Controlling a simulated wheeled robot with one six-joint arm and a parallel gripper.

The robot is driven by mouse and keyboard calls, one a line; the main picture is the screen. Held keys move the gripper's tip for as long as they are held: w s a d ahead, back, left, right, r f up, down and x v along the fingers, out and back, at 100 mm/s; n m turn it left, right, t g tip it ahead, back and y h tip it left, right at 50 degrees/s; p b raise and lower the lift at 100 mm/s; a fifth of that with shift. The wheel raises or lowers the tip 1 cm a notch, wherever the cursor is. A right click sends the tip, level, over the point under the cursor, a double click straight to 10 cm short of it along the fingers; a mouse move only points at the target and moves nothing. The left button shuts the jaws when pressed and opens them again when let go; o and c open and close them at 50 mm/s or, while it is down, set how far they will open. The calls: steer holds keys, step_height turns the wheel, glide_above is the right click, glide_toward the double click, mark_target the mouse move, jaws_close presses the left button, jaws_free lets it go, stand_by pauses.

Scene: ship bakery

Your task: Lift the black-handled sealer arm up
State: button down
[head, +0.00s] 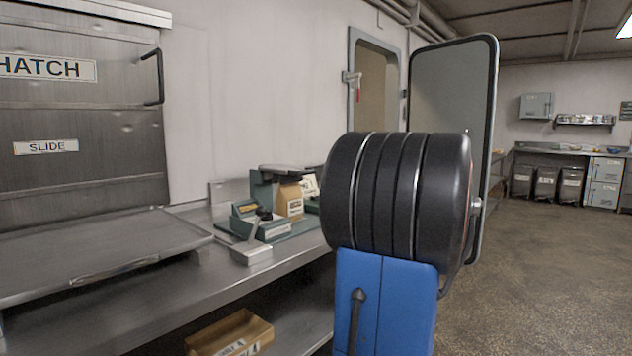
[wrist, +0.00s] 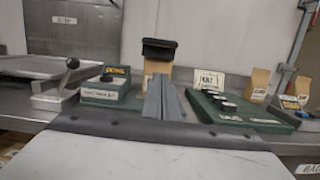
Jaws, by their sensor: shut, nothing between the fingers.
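The sealer's black handle (wrist: 158,48) shows end-on near the top middle of the wrist view, at the front of its arm. In the head view, what looks like the sealer arm (head: 284,169) runs out from a green post (head: 261,192), above a brown paper bag (head: 291,199). My gripper (wrist: 163,82) is shut and empty; its grey fingers point forward, below the handle in the picture. I see no contact; the depth gap is unclear. In the head view my own arm hides the gripper.
A lever with a black knob (wrist: 72,62) and a green labelled box (wrist: 108,94) stand left. A green board with black discs (wrist: 230,110) lies right, near small bags (wrist: 259,84). A metal tray (head: 110,250) sits on the counter under the hatch. Open floor (head: 540,260) lies right.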

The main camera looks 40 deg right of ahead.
stand_by(0.3)
steer(key=w+r, duration=0.5)
steer(key=w, duration=0.7)
steer(key=shift+a, duration=0.45)
steer(key=shift+w+r, duration=0.1)
steer(key=shift+r, duration=0.05)
